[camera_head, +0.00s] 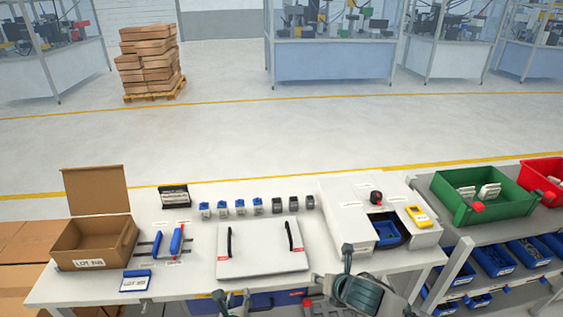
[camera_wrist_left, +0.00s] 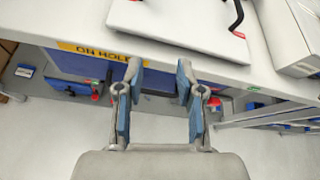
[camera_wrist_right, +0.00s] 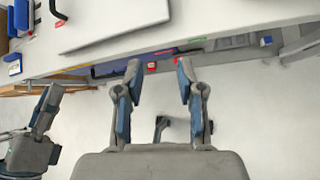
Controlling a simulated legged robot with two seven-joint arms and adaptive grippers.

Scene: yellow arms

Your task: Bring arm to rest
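My left gripper (camera_wrist_left: 160,92) is open and empty in the left wrist view, its two blue-padded fingers apart below the table's front edge. In the head view the left gripper (camera_head: 233,300) shows only in part at the bottom edge. My right gripper (camera_wrist_right: 158,92) is open and empty in the right wrist view, with the floor and the table's edge behind it. In the head view my right arm (camera_head: 362,292) reaches up at the table's front edge, right of the white panel. Neither gripper touches an object.
The white table (camera_head: 190,280) holds an open cardboard box (camera_head: 118,240), a white panel (camera_head: 260,262) with black handles, several small blue and grey parts, and a white housing (camera_head: 345,205). A green bin (camera_head: 450,208) and a red bin (camera_head: 535,180) stand on the right shelf.

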